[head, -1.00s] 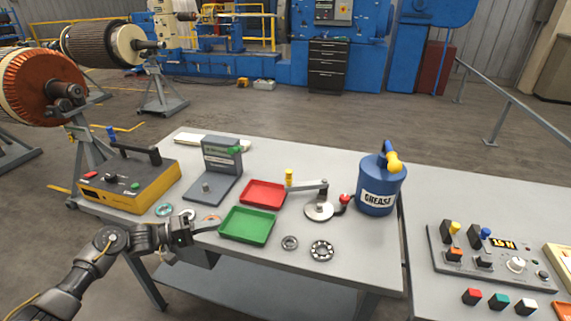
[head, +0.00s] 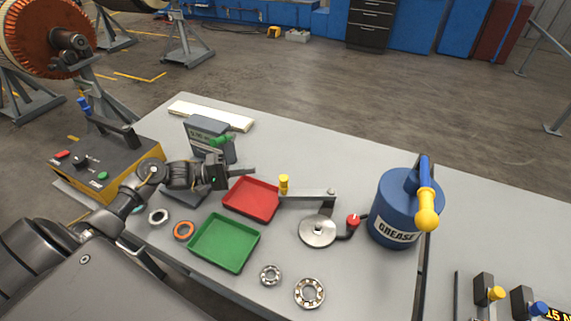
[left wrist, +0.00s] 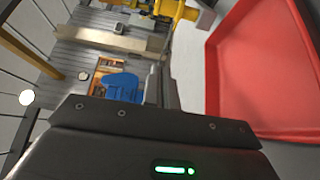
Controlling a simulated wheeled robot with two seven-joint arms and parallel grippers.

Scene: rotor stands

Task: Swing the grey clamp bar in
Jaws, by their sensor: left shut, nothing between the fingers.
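The grey clamp bar (head: 308,195) runs left from the top of a post, with an upright yellow knob (head: 284,184) at its free end. Below the bar's post side is a round metal disc (head: 318,231). A curved dark arm with a red ball (head: 353,220) sits to the disc's right. My left gripper (head: 252,171) is shut and empty, up and left of the knob, with clear space between them. The red tray also shows in the left wrist view (left wrist: 262,70). My right gripper is out of view.
A green tray (head: 224,243) lies in front of the red one, with bearings and rings around it. A grey upright stand (head: 205,128) is behind my gripper. A blue grease can (head: 393,215) stands right of the disc. The table behind the bar is clear.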

